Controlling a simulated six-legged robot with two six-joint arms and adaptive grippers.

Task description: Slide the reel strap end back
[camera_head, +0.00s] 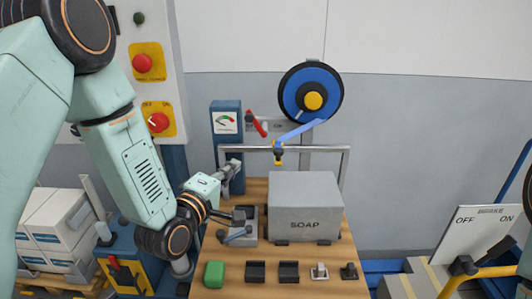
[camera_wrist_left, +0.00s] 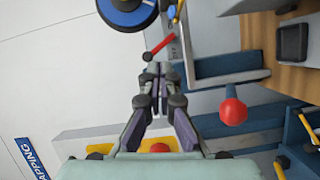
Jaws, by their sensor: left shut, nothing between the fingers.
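The blue reel (camera_head: 310,93) with a yellow hub hangs on the back wall. A blue strap (camera_head: 300,132) runs from it down to the left. The strap ends in a small yellow and dark piece (camera_head: 278,152) by the grey rail. My left gripper (camera_head: 235,164) is shut and empty, left of the strap end and apart from it. In the left wrist view its closed fingertips (camera_wrist_left: 151,78) point towards a red lever (camera_wrist_left: 158,48), with part of the reel (camera_wrist_left: 127,10) beyond. My right gripper is not in view.
A grey SOAP box (camera_head: 305,210) stands on the wooden bench (camera_head: 255,188), below the strap end. A gauge post (camera_head: 226,125) and the red lever (camera_head: 257,124) are behind my left gripper. The grey rail (camera_head: 320,149) crosses above the bench. A BRAKE panel (camera_head: 480,225) is at right.

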